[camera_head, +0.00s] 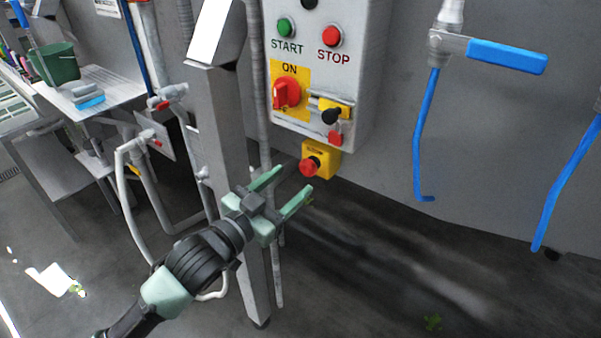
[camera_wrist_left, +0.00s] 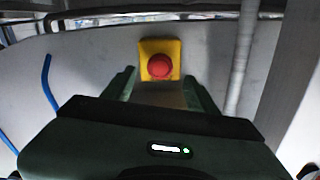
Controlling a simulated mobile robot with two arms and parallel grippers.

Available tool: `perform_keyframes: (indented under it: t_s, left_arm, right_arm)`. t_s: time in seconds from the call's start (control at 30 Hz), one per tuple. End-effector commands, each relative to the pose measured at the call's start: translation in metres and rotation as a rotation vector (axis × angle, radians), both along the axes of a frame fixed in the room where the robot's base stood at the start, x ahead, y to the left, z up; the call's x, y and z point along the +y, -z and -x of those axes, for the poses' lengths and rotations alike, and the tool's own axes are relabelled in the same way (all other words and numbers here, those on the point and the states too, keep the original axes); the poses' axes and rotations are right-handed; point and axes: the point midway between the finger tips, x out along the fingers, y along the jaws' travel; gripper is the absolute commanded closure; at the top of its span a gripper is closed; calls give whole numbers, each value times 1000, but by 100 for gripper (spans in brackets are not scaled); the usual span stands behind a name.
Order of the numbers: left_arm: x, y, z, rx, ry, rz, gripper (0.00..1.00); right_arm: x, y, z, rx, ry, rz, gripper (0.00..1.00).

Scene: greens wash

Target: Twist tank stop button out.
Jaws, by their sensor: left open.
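The tank stop button is a red mushroom button (camera_head: 310,167) on a small yellow box (camera_head: 327,158), mounted below the grey control panel. In the left wrist view the red button (camera_wrist_left: 160,66) faces the camera on its yellow plate (camera_wrist_left: 174,47), between and beyond the fingers. My left gripper (camera_head: 286,188) is open and empty, a little left of and below the button in the head view, with its fingers pointing toward it. The fingers (camera_wrist_left: 165,88) do not appear to touch the button. My right gripper is not in view.
The control panel (camera_head: 350,70) above carries a green start button (camera_head: 287,28), a red stop button (camera_head: 332,36) and a red rotary switch (camera_head: 287,93). A grey post (camera_head: 215,130) stands close beside my left gripper. Blue-handled hoses or levers (camera_head: 505,56) hang at right.

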Motion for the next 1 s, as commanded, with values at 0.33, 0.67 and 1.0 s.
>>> perform_keyframes:
  t_s: [0.33, 0.67, 1.0]
  left_arm:
    - [-27, -1, -38, -1, -2, 2, 42]
    - [-29, 0, -41, 0, -1, 0, 42]
    - [-29, 0, -41, -1, -1, -2, 100]
  right_arm:
    - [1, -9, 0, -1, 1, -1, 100]
    - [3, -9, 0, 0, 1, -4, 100]
    - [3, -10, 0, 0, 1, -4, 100]
